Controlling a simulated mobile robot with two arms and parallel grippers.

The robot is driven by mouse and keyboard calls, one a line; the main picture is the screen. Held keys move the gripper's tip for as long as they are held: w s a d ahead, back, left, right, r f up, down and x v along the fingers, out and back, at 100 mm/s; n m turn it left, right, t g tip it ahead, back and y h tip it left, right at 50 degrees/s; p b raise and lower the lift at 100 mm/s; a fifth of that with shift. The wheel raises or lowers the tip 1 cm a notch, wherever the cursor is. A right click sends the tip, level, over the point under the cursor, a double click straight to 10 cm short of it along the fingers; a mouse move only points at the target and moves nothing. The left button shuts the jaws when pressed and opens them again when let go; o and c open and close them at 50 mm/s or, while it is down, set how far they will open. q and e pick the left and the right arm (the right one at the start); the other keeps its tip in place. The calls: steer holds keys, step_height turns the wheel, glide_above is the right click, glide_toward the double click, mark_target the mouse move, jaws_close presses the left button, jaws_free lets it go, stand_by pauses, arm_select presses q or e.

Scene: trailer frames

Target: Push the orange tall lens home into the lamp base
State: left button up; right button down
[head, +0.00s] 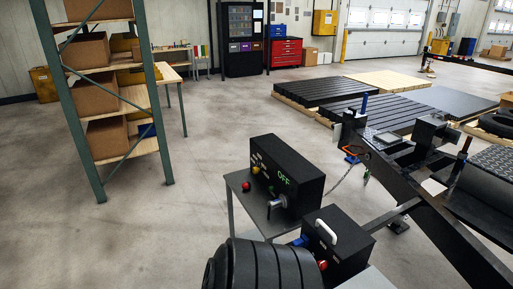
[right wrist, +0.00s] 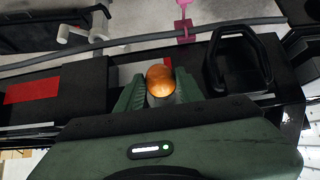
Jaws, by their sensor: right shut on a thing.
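The orange tall lens (right wrist: 160,77) is in the middle of the right wrist view, with its rounded top toward the camera. My right gripper (right wrist: 160,88) is shut on it, one green finger on each side. The lamp base is not clearly seen; the lens and fingers hide what lies beneath, and I cannot tell whether the lens touches it. Neither gripper shows in the head view.
A black trailer frame (head: 430,213) runs along the right of the head view. A black box marked OFF (head: 297,170) stands on a stand at the centre. In the wrist view, a black loop handle (right wrist: 240,60) and a grey cable (right wrist: 130,39) lie close to the fingers.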

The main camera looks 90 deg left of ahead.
steer(key=w, duration=0.1)
steer(key=w+a+b, duration=0.1)
steer(key=w, duration=0.1)
steer(key=shift+w+a+f, duration=0.1)
steer(key=shift+f, duration=0.05)
steer(key=shift+w, duration=0.1)
steer(key=shift+a, duration=0.1)
stand_by(1.3)
steer(key=shift+w+a+b, duration=0.25)
steer(key=shift+w+b, duration=0.1)
steer(key=shift+w, duration=0.25)
stand_by(0.5)
steer(key=c, duration=0.8)
jaws_free()
steer(key=shift+c, duration=0.2)
steer(key=shift+s+r, duration=0.1)
steer(key=shift+r, duration=0.1)
